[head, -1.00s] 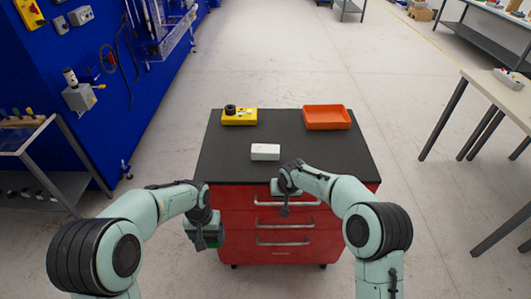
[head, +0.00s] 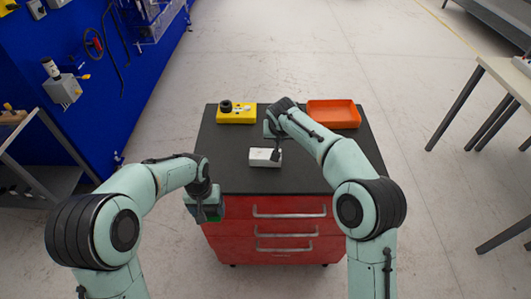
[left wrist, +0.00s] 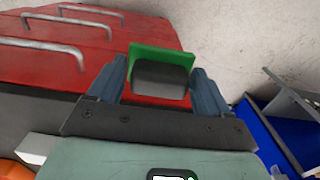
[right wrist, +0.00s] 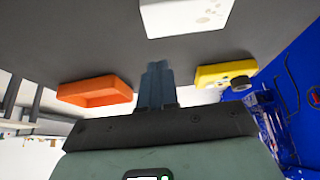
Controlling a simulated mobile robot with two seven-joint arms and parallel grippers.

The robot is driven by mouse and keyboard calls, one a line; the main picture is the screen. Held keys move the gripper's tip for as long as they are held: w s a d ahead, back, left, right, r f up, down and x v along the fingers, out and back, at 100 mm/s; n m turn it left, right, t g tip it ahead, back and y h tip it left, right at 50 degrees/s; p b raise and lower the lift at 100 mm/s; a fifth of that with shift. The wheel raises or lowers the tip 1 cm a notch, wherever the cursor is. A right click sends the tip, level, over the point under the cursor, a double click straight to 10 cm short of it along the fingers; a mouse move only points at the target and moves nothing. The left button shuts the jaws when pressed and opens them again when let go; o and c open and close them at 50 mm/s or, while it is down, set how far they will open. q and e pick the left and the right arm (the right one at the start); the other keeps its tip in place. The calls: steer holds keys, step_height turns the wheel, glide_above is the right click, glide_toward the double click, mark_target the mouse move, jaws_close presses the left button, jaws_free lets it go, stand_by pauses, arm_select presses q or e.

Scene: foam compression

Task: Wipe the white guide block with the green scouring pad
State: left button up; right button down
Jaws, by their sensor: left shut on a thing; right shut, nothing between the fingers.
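The white guide block (head: 262,158) lies on the dark top of the red cabinet. In the right wrist view the white block (right wrist: 182,16) shows small grey marks on its right part. My left gripper (left wrist: 160,85) is shut on the green scouring pad (left wrist: 163,51), which has a dark grip between the fingers. In the head view the left gripper (head: 208,212) hangs at the cabinet's front left, below the top's level.
A yellow box with a black knob (head: 236,113) stands at the back left of the dark top (head: 225,175). An orange tray (head: 335,124) stands at the back right. The front strip of the top is clear. Red drawers with handles (head: 290,215) face me.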

mark_target(209, 220)
arm_select(q)
steer(key=shift+s+f+b, duration=0.6)
steer(key=shift+s+f, duration=0.3)
steer(key=shift+f, duration=0.25)
arm_select(e)
steer(key=f, duration=0.4)
steer(key=shift+s, duration=0.25)
arm_select(q)
steer(key=shift+s+f, duration=0.1)
steer(key=shift+f, duration=0.1)
arm_select(e)
steer(key=shift+f, duration=0.3)
steer(key=shift+w, duration=0.1)
steer(key=shift+w, duration=0.1)
arm_select(q)
steer(key=shift+f, duration=0.15)
arm_select(e)
steer(key=shift+f, duration=0.35)
arm_select(q)
steer(key=shift+w+r+p, duration=0.45)
steer(key=shift+w+r, duration=0.15)
steer(key=shift+r, duration=0.3)
steer(key=shift+w+r+p, duration=0.4)
steer(key=shift+w+r, duration=0.2)
steer(key=shift+r, duration=0.25)
arm_select(e)
steer(key=shift+r, duration=3.05)
